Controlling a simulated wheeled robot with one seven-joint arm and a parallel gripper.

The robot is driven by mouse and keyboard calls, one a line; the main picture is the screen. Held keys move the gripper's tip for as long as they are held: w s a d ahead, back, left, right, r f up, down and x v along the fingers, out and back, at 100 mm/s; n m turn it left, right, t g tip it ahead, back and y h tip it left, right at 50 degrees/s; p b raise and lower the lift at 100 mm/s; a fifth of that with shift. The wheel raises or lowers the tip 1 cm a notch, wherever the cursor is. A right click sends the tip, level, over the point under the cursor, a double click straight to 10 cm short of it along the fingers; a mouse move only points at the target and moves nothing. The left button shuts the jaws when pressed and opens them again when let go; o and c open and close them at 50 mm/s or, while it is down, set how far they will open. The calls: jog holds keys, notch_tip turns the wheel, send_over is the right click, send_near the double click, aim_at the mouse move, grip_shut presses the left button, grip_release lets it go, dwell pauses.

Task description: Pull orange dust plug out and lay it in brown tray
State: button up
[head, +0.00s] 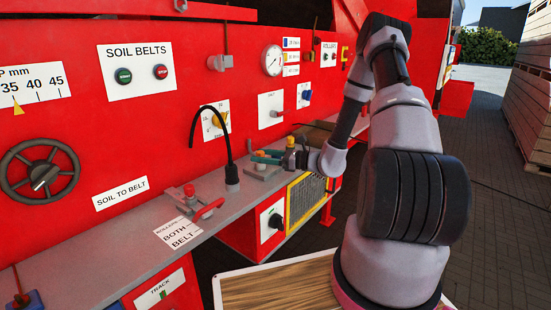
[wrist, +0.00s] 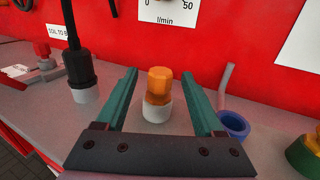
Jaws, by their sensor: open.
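The orange dust plug (wrist: 159,84) is an amber cap standing upright in a pale round socket (wrist: 157,110) on the grey ledge. It also shows small in the head view (head: 261,155). My gripper (wrist: 159,74) is open, with one teal finger to the left of the plug and one to the right. Gaps show on both sides, so the fingers do not appear to grip it. In the head view my gripper (head: 267,157) is low over the ledge. A brown wood-grain surface with a pale rim (head: 217,289) lies at the bottom; I cannot tell if it is the tray.
A black connector with a cable (wrist: 80,70) stands left of my gripper. A blue ring-shaped socket (wrist: 234,125) and a green and yellow part (wrist: 304,158) are to the right. The red panel (head: 180,110) rises behind. A red lever fitting (head: 207,208) sits farther left.

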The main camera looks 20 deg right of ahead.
aim_at(257, 155)
jog(key=shift+x, duration=1.95)
grip_shut()
jog(key=c, duration=0.8)
grip_release()
grip_shut()
jog(key=shift+r, duration=0.25)
jog(key=shift+s+r, duration=0.1)
jog(key=shift+r, duration=1.35)
